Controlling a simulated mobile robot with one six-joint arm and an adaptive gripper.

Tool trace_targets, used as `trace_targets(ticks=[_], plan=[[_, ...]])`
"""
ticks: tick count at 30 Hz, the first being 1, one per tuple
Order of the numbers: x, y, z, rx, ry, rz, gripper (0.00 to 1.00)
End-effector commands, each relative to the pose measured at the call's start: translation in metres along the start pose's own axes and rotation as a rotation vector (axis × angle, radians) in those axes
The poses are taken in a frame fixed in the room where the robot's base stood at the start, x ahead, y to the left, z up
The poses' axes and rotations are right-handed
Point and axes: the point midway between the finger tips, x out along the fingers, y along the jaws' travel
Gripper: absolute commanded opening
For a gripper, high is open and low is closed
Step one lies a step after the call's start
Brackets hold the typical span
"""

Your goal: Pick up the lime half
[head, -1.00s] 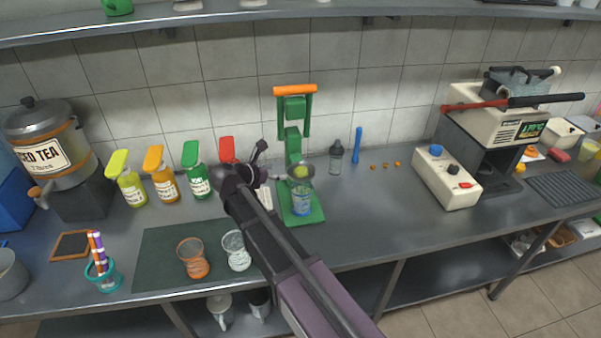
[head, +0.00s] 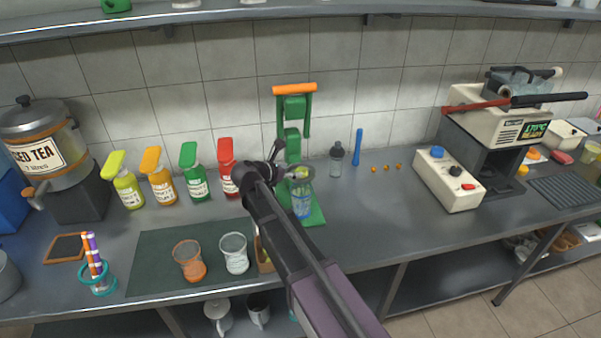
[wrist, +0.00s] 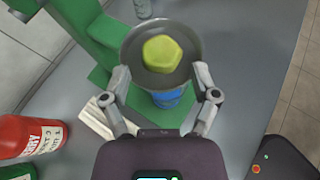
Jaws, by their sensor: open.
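The lime half (wrist: 163,53) is a yellow-green lump lying in the round grey cup (wrist: 138,45) of the green press (wrist: 90,32). In the head view the lime half (head: 301,172) is partly hidden by the gripper. My gripper (wrist: 162,78) is open, with one fingertip on each side of the cup's near rim in the wrist view. The lime half lies a little beyond the fingertips, with nothing held. In the head view my gripper (head: 286,162) is just left of the cup. Whether the fingers touch the cup cannot be told.
A blue glass (head: 302,205) stands under the cup on the press base. A red-capped bottle (head: 227,180) stands close left of the gripper. A shaker bottle (head: 336,160) and a blue stick (head: 357,147) are to the right. The counter right of the press front is clear.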

Motion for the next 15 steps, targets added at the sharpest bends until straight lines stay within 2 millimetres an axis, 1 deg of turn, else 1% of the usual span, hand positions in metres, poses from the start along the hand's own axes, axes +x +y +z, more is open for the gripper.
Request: trace_targets(ticks=[5,12,15], plan=[[0.013,0.000,-0.001,0.001,0.000,0.000,0.78],[0.041,0.000,-0.001,0.001,0.000,0.000,0.78],[0.048,0.000,-0.001,0.000,0.000,0.000,0.78]])
